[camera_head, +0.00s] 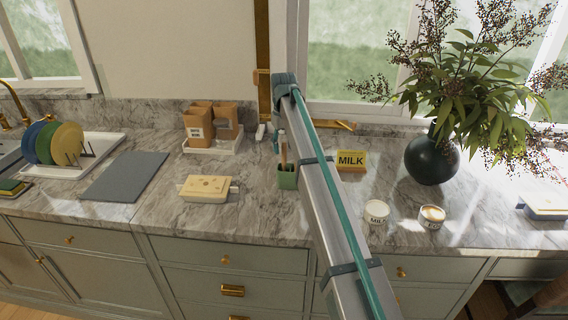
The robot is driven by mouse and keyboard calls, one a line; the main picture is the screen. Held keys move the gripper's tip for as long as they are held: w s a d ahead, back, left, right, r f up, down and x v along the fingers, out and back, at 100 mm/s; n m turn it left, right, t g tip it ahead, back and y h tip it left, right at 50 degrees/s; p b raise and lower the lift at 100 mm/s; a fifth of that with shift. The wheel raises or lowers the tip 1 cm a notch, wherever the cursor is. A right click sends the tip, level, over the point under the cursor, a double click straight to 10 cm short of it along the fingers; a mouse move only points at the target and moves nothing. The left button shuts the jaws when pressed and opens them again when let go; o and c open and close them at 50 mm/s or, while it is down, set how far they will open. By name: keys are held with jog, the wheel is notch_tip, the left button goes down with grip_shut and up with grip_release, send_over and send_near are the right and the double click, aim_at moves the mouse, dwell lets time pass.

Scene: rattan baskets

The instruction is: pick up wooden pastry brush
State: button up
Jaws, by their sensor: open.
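My arm crosses the view from the bottom right up to the middle, just right of the cup, and hides part of the counter.
A cheese-patterned butter dish (206,188) sits left of the cup. A yellow MILK block (351,161), two small tubs (376,212) (432,216) and a dark vase (431,160) stand right. A grey mat (123,177) and dish rack (75,158) lie left. Counter in front of the cup is clear.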

aim_at(284, 164)
jog(key=shift+d+f+p, duration=0.1)
jog(key=shift+f+p, duration=0.85)
jog(key=shift+f, duration=1.4)
grip_shut()
